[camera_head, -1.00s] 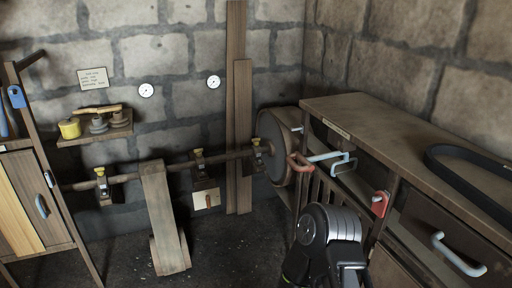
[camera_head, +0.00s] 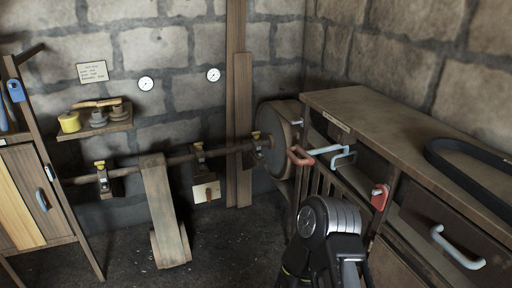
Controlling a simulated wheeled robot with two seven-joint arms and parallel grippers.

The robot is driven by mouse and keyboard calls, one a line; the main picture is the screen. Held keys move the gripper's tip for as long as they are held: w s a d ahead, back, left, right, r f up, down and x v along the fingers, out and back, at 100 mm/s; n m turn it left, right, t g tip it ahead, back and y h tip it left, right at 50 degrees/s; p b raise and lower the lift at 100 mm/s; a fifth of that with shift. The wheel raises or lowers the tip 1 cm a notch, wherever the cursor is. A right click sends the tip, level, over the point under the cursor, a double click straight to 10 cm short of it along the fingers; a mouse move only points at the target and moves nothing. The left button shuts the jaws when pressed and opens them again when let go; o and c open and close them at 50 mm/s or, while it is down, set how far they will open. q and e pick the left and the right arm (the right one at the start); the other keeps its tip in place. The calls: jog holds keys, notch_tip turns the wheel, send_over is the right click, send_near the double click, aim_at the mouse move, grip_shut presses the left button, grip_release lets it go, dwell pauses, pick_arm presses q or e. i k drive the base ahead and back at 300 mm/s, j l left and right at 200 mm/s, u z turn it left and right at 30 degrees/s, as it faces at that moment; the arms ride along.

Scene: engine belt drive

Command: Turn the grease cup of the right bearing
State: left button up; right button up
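The line shaft (camera_head: 131,171) runs along the stone wall through several bearings. The right bearing's yellow grease cup (camera_head: 256,134) sits on top of the shaft just left of the large round pulley (camera_head: 279,141). A middle bearing with a yellow cup (camera_head: 198,146) and a left bearing with a yellow cup (camera_head: 99,164) show farther left. A black and grey link of my arm stands at the bottom centre, well short of the bearings. No gripper fingers show, and nothing of mine touches a cup.
A flat belt (camera_head: 163,205) hangs from the shaft to the floor. A bench (camera_head: 385,120) with a black belt (camera_head: 470,178) on top fills the right side. A red handle (camera_head: 299,157) juts near the pulley. A wooden cabinet (camera_head: 30,200) stands left. The floor between is open.

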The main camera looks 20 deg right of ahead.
aim_at(255, 134)
jog(key=i+l, duration=0.2)
jog(key=i, duration=0.25)
jog(key=i+l, duration=0.15)
jog(key=i, duration=0.3)
jog(key=i+l, duration=0.2)
jog(key=i, duration=0.25)
jog(key=i+l, duration=0.2)
jog(key=i, duration=0.3)
jog(key=i+l, duration=0.15)
jog(key=i, duration=0.3)
